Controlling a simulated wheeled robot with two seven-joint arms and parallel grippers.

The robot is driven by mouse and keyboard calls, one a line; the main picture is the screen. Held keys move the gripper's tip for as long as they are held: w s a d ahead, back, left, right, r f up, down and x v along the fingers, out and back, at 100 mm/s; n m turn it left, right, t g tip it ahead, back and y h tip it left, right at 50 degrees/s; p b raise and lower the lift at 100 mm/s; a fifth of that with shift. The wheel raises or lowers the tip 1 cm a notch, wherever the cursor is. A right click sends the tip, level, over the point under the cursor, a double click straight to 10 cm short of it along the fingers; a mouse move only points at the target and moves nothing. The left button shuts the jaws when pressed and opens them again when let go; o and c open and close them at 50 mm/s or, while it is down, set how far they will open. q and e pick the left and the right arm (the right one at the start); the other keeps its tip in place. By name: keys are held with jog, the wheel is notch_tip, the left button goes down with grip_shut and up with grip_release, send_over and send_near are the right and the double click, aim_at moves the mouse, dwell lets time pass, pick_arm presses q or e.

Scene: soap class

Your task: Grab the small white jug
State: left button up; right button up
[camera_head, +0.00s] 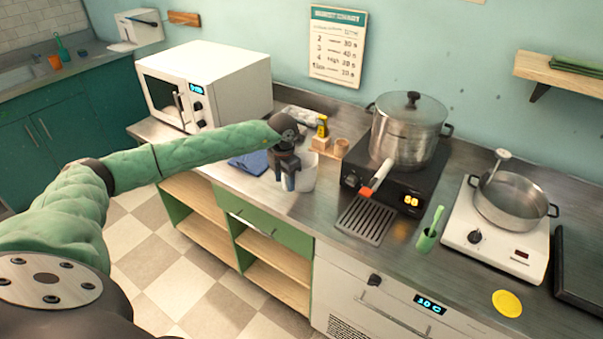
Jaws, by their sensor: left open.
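The small white jug (307,178) stands on the grey counter, right of the microwave and left of the black hot plate. My left gripper (288,183) is in front of the jug in this view, pointing down, and covers its left part. The gripper is open. I cannot tell whether its fingers straddle the jug's rim or handle, or only hang before it. My left arm, in a green quilted sleeve, reaches in from the left. My right gripper is not in view.
A blue cloth (249,162) lies left of the jug. A yellow bottle (322,127) and small jars stand behind it. A large steel pot (408,135) sits on the black hot plate, with a drain grate (364,222) in front. The white microwave (220,85) is at left.

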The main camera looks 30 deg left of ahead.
pick_arm(q)
grip_shut()
jog(key=shift+r, duration=0.2)
dwell(0.4)
